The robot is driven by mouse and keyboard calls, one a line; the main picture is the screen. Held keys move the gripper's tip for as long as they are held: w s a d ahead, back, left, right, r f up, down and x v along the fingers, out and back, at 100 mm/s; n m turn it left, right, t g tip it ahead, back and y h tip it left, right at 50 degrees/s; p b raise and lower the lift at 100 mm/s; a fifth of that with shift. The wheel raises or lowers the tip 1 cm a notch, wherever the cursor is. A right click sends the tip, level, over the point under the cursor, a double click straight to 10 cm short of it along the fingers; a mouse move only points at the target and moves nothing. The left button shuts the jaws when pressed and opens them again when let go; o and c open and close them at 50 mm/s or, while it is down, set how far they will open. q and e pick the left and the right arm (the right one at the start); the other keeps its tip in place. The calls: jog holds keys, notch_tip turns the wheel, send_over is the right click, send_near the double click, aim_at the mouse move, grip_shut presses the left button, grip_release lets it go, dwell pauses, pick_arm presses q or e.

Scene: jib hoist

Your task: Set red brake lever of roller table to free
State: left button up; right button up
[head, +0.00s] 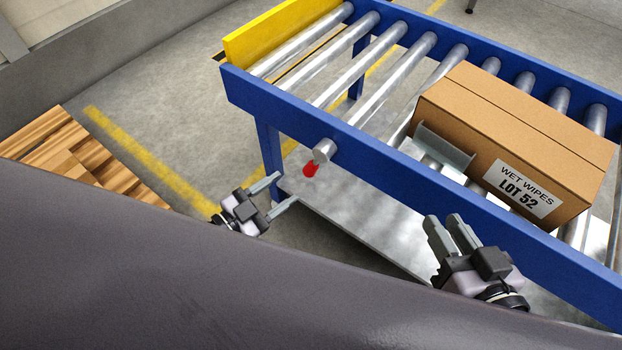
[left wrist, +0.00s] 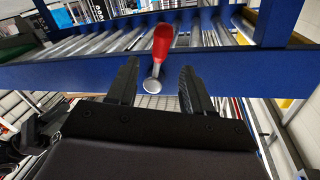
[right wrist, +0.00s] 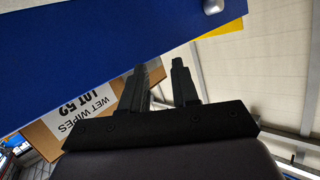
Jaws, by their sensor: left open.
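The roller table (head: 380,155) has a blue side rail, and the brake lever's silver hub (head: 324,150) sits on its near face. The lever's red grip (head: 310,170) shows just below and left of the hub in the head view. In the left wrist view the red grip (left wrist: 162,45) appears above the round silver end (left wrist: 152,84). My left gripper (head: 287,190) is open and empty, its fingers pointing toward the lever, a little short of the red grip. My right gripper (head: 443,220) has its fingers apart with nothing between them, beside the rail below the carton.
A carton (head: 510,135) labelled WET WIPES LOT 52 rests on the rollers. A yellow end plate (head: 275,35) closes the table's far left end. A grey lower shelf (head: 350,215) lies under the rail. Wooden boards (head: 75,160) lie on the floor at left.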

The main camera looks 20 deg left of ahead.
aim_at(307, 171)
pick_arm(q)
jog(key=b+x, duration=0.2)
jog(key=x, duration=0.4)
jog(key=shift+w+a+f, duration=0.1)
jog(key=shift+w+f, duration=0.05)
jog(key=shift+f, duration=0.05)
jog(key=shift+w+d+b, duration=0.3)
jog(key=shift+w, duration=0.1)
jog(key=shift+r, duration=0.1)
pick_arm(e)
jog(key=shift+s+d+r+n+t, duration=0.1)
jog(key=shift+s+d+n+t, duration=0.1)
jog(key=shift+d+n+t, duration=0.4)
jog(key=shift+d, duration=0.1)
pick_arm(q)
grip_shut()
